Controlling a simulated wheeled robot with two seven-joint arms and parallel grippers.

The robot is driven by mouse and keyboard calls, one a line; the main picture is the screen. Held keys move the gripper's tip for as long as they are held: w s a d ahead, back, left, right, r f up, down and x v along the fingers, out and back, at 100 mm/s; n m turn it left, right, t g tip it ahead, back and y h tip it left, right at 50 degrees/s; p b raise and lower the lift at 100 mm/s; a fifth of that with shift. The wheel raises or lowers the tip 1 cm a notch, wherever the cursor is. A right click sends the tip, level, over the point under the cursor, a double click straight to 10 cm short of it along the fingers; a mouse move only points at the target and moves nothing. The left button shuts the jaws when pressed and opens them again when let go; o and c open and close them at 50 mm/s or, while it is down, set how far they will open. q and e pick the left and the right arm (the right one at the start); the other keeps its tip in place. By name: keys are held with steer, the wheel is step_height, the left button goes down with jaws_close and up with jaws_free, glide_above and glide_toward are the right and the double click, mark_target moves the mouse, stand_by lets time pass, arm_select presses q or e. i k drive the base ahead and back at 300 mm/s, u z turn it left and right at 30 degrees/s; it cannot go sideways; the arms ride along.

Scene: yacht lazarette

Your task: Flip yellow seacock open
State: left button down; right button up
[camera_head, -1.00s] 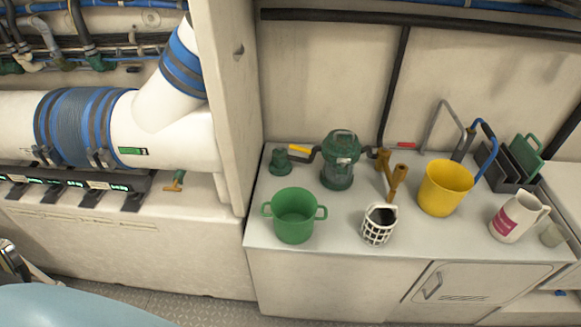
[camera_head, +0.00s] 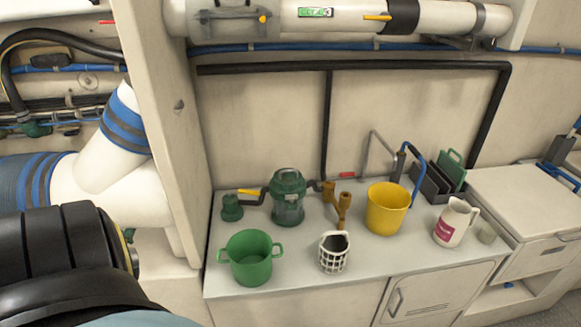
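A small yellow lever (camera_head: 249,192) lies roughly level on the black pipe fitting at the left of the green strainer (camera_head: 288,198), at the back of the counter. A red lever (camera_head: 347,174) sits on the strainer's right side, near brass fittings (camera_head: 341,204). More yellow levers show on the white overhead pipe, one pointing down (camera_head: 262,19) and one lying level (camera_head: 377,17). I cannot tell for sure which yellow lever is the seacock. A black part of my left arm fills the lower left. Neither gripper is in view.
On the counter (camera_head: 300,277) stand a green pot (camera_head: 250,257), a white basket (camera_head: 333,252), a yellow bucket (camera_head: 387,208), a white jug (camera_head: 455,222) and a green fitting (camera_head: 232,208). A wall post (camera_head: 170,120) stands left of the counter.

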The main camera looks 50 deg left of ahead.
mark_target(241, 191)
steer(key=z, duration=0.05)
steer(key=i, duration=0.85)
steer(key=u, duration=1.8)
